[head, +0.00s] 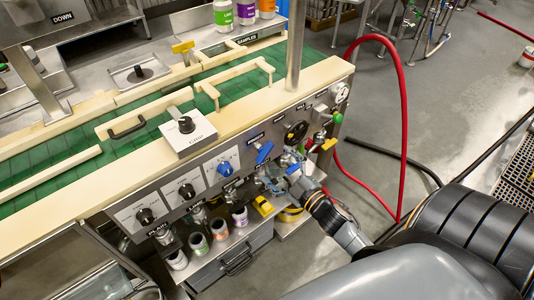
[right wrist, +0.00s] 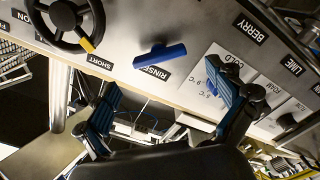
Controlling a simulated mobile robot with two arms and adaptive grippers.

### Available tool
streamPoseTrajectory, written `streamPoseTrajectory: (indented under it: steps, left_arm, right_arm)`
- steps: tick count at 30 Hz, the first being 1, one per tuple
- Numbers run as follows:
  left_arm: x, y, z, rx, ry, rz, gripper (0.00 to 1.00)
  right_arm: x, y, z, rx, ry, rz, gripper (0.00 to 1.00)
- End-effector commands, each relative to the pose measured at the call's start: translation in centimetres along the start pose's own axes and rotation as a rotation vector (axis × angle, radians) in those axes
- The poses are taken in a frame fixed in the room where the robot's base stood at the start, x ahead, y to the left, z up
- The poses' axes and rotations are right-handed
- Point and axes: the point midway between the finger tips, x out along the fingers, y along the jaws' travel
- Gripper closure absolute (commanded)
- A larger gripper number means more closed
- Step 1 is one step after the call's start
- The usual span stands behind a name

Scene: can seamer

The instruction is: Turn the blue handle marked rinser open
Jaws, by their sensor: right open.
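The blue rinser handle (right wrist: 160,56) is on the grey front panel in the right wrist view, with the "RINSER" label (right wrist: 152,72) just beside it. It is a bar, slightly tilted in that picture. In the head view the blue handle (head: 264,152) sits on the panel below a small label. My right gripper (right wrist: 163,82) is open, its blue-padded fingers spread wide. The handle shows between and beyond the fingertips, apart from them. In the head view my right gripper (head: 277,178) is close in front of the panel, below the handle. My left gripper is not in view.
A black handwheel (head: 296,131) and a yellow handle (head: 328,145) are right of the blue handle. A blue knob (head: 225,168) is left of it. Cans (head: 219,229) stand on a shelf below. A red hose (head: 403,120) loops at the right.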

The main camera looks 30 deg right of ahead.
Motion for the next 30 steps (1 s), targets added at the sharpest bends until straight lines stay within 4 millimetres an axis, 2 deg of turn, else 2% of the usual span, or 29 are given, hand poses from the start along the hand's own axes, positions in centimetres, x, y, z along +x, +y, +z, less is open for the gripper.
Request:
streamPoseTrajectory:
  steps: [3,9,20,23,26,29,30]
  left_arm:
    - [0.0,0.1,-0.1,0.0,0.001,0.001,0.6]
    - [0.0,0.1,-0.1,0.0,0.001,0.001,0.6]
    - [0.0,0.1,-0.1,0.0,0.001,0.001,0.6]
    - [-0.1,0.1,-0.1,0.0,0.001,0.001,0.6]
    - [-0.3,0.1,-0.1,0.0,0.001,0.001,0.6]
    - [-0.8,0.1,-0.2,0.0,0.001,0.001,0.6]
    - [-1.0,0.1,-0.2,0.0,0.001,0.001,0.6]
  right_arm:
    - [-2.6,-0.1,0.1,0.002,-0.002,-0.001,0.06]
    - [-5.2,0.0,0.0,0.001,-0.001,0.0,0.06]
    - [-5.8,0.0,0.0,0.0,0.001,0.001,0.06]
    - [-5.8,0.0,-0.1,0.022,0.003,0.0,0.24]
    - [-5.9,0.0,-0.4,0.171,0.016,-0.006,0.44]
    - [-6.2,0.0,-0.7,0.477,0.031,-0.015,0.65]
    - [-6.4,0.1,-0.8,0.624,0.035,-0.019,0.65]
